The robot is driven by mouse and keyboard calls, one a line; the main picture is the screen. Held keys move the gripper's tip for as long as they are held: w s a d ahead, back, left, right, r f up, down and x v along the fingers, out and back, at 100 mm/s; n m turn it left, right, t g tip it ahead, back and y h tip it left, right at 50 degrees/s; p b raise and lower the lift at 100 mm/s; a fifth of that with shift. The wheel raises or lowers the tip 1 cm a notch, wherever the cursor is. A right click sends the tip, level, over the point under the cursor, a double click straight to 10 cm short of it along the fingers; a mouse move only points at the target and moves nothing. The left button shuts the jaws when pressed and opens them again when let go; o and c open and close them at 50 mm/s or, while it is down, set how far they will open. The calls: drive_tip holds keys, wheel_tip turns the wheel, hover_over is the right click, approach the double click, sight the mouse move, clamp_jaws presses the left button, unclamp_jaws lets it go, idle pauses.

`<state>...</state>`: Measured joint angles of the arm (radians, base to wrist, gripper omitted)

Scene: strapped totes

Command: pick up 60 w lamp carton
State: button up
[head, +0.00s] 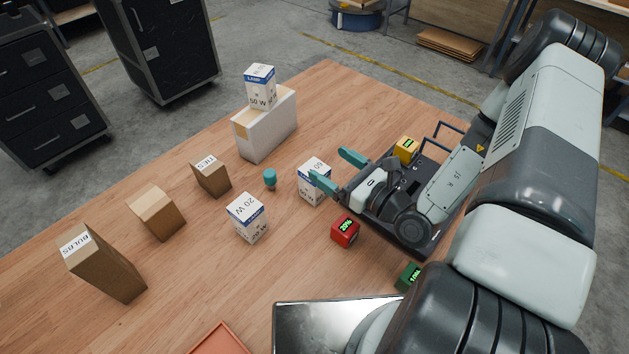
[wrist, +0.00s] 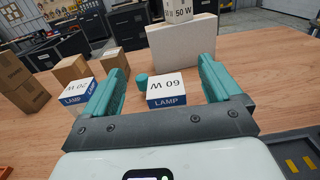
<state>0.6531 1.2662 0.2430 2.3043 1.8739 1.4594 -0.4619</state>
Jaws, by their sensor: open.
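The 60 W lamp carton (head: 314,188) is a small white box with a blue LAMP band, standing upright on the wooden table. In the wrist view the carton (wrist: 166,87) shows between the fingers, its 60 W top upside down. My gripper (head: 332,168) has teal fingers spread apart with nothing between them. In the head view it is just right of the carton, and one finger overlaps the carton's upper right edge. The fingers (wrist: 160,75) frame the carton in the wrist view; I cannot tell whether they touch it.
A 20 W carton (head: 247,218) stands left of it, and a small teal object (head: 270,179) just behind. A 50 W carton (head: 260,86) sits on a white box (head: 267,130). Brown cartons (head: 155,214) stand further left. A red block (head: 345,230) is close by at the front right.

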wheel_tip(320, 180, down, 6)
drive_tip(key=shift+r, duration=0.1)
drive_tip(key=shift+x, duration=3.75)
drive_tip(key=c, duration=1.1)
